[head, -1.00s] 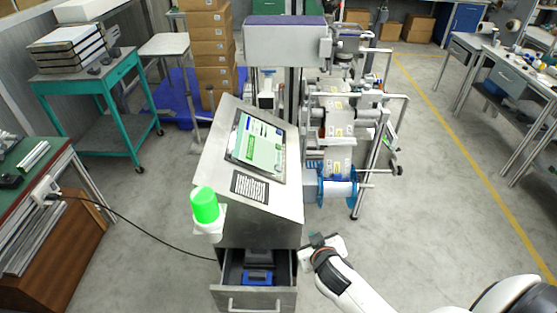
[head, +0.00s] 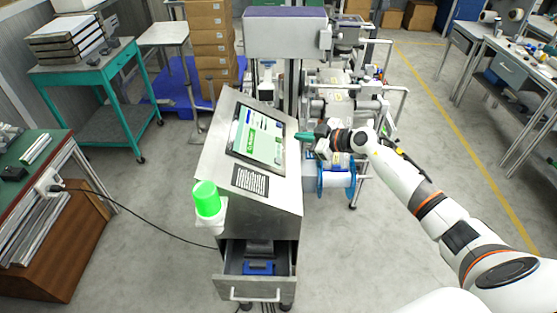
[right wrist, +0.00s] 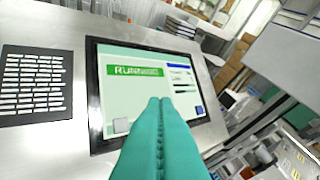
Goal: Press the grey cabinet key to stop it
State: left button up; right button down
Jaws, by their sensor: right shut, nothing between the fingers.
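The grey cabinet (head: 210,165) has a sloped top with a touchscreen (head: 258,137), lit with a green "RUN" banner (right wrist: 133,71). A small grey square key (right wrist: 121,126) shows at the screen's lower left in the right wrist view. My right gripper (head: 298,135) is at the right edge of the cabinet top, beside the screen, with teal fingers shut and empty. In the right wrist view the fingertips (right wrist: 160,103) appear over the screen, right of the grey key; I cannot tell the gap to the glass. My left gripper is not in view.
A green lamp (head: 206,198) glows at the cabinet's left corner. A label plate (right wrist: 34,84) lies beside the screen. An open drawer (head: 255,291) juts out below. The reel machine (head: 335,110) stands close behind my right gripper. Open floor lies left of the cabinet.

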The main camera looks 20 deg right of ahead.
aim_at(278, 162)
jog(key=shift+a, duration=0.1)
jog(key=f+b, duration=0.2)
jog(key=a+f+b, duration=0.1)
jog(key=b, duration=0.1)
jog(key=w+a+f+b, duration=0.1)
jog(key=f+b, duration=0.1)
jog(key=shift+w+a+f, duration=0.1)
jog(key=shift+a+f, duration=0.15)
jog(key=shift+f, duration=0.05)
jog(key=shift+w+a+f, duration=0.15)
jog(key=shift+a, duration=0.1)
jog(key=shift+w+a+f, duration=0.1)
jog(key=shift+a+f, duration=0.15)
jog(key=shift+f, duration=0.2)
jog(key=shift+w+a+f, duration=0.1)
jog(key=shift+a+f, duration=0.1)
jog(key=shift+f, duration=0.2)
dwell(1.1)
jog(key=shift+a+f+p, duration=0.15)
jog(key=shift+p, duration=0.25)
jog(key=shift+f, duration=0.2)
